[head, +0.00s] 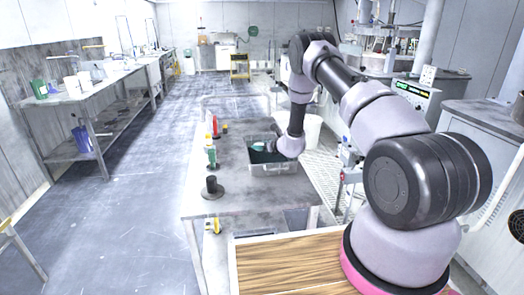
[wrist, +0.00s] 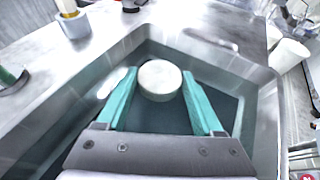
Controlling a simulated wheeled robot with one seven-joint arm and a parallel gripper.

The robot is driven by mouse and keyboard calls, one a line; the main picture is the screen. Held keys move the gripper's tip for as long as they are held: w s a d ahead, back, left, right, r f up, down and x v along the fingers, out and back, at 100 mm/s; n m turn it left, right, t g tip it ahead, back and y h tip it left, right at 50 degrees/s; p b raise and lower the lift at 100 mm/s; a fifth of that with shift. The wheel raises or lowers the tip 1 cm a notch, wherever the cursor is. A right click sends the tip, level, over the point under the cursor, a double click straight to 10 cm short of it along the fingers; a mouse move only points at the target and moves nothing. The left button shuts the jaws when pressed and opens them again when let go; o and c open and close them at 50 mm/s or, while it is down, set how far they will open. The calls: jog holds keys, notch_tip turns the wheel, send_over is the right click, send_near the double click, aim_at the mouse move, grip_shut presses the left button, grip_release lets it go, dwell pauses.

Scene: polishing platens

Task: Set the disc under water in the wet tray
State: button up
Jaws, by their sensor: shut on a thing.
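The pale, round disc (wrist: 160,88) is between the two teal fingers of my gripper (wrist: 159,74) in the wrist view. The gripper is shut on it. The disc's flat top faces up toward the camera. The wet tray (wrist: 262,80) is a grey, straight-walled basin with dark water around and below the fingers. The disc is inside the tray's outline, but I cannot tell whether it touches the water or the floor. In the head view the tray (head: 275,172) sits on the grey table, with my wrist over it. The disc is hidden there.
The grey table (head: 226,196) holds a dark cylinder on a base (head: 212,187) and several bottles (head: 211,152) left of the tray. A white bin (head: 311,130) stands beyond its right side. The table's front left is mostly bare.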

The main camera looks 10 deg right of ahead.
jog(key=shift+f, duration=0.95)
jog(key=o, duration=1.4)
jog(key=shift+f, duration=0.15)
jog(key=shift+o, duration=0.2)
